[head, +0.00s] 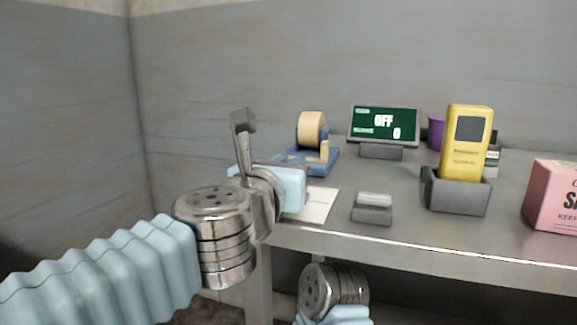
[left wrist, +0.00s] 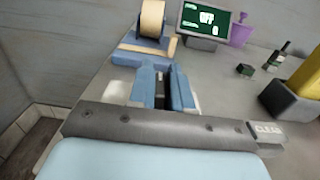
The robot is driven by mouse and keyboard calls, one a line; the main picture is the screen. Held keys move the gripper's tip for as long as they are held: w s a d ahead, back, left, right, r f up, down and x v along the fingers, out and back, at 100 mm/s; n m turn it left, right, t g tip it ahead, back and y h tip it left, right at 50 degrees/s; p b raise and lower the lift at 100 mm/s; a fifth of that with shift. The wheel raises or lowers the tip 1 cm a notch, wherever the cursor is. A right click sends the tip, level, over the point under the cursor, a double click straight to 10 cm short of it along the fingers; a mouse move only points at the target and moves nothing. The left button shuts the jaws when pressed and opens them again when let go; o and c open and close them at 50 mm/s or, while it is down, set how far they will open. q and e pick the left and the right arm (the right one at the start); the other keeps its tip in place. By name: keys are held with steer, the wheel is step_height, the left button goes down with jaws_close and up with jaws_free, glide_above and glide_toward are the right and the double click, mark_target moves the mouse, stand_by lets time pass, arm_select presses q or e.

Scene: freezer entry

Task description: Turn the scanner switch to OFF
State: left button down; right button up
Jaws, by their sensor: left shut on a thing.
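The display (head: 384,124) at the back of the table reads OFF and 0; it also shows in the left wrist view (left wrist: 206,20). A yellow handheld scanner (head: 466,143) stands upright in a dark grey cradle (head: 457,196). My left gripper (head: 292,187) is low at the table's left front corner, beside a white card (head: 321,205). In the left wrist view its blue fingers (left wrist: 163,92) close around something dark, mostly hidden between them. I cannot clearly make out the scanner switch; the gripper covers that spot. My right gripper is out of view.
A blue tape dispenser (head: 311,150) with a tan roll stands just behind the left gripper. A grey block with a pale CLEAR key (head: 374,200) sits to its right. A purple cup (head: 436,132) and a pink box (head: 556,196) are further right.

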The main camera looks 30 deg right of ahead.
arm_select(q)
steer(key=c, duration=1.1)
jaws_free()
steer(key=shift+c, duration=0.2)
steer(key=v, duration=1.3)
steer(key=shift+s+a, duration=0.25)
steer(key=shift+s, duration=0.05)
